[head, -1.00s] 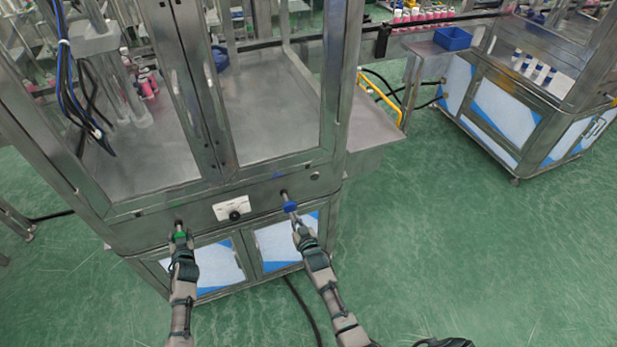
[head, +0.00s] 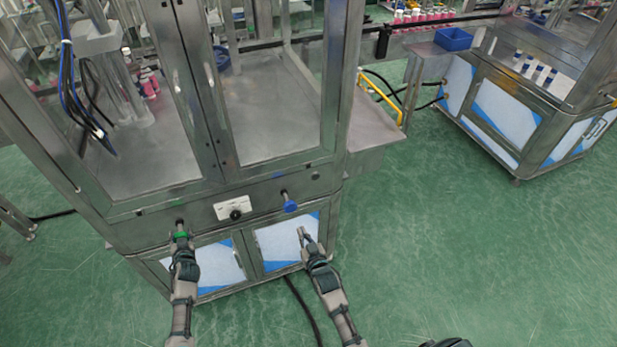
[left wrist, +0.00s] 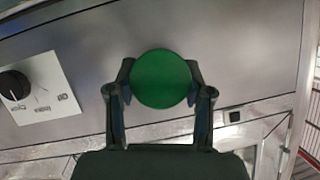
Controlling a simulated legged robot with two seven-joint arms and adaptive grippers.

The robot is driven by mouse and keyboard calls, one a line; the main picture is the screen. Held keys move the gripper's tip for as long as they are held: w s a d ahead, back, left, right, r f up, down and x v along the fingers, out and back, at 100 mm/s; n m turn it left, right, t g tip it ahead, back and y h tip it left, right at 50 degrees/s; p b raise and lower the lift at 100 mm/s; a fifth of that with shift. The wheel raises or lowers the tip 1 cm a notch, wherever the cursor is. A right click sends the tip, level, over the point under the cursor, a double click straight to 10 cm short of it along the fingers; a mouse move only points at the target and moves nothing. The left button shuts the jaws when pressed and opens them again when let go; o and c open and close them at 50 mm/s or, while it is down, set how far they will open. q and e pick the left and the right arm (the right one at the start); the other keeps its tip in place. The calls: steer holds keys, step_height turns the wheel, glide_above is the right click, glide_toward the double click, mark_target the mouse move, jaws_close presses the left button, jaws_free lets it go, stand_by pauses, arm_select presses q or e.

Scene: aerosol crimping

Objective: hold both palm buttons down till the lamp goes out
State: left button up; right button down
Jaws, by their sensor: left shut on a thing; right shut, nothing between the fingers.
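The green palm button (head: 180,234) is on the left of the machine's front panel. My left gripper (head: 181,241) is at it, and the left wrist view shows the green button's round face (left wrist: 161,78) between the two fingers (left wrist: 160,92), which are shut on it. The blue palm button (head: 290,206) is on the right of the panel, with nothing touching it. My right gripper (head: 302,232) is shut and empty, below and a little right of the blue button, apart from it. I cannot make out a lit lamp.
A white plate with a black knob (head: 235,214) sits between the buttons and shows in the left wrist view (left wrist: 14,85). Cabinet doors (head: 283,242) lie below the panel. A second machine with a blue bin (head: 453,39) stands at the right. Green floor between is clear.

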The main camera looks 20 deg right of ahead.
arm_select(q)
steer(key=o, duration=1)
steer(key=shift+f, duration=0.25)
steer(key=shift+o, duration=1.2)
steer(key=shift+r, duration=0.1)
steer(key=v, duration=1.1)
steer(key=shift+s, duration=0.35)
steer(key=shift+d, duration=0.1)
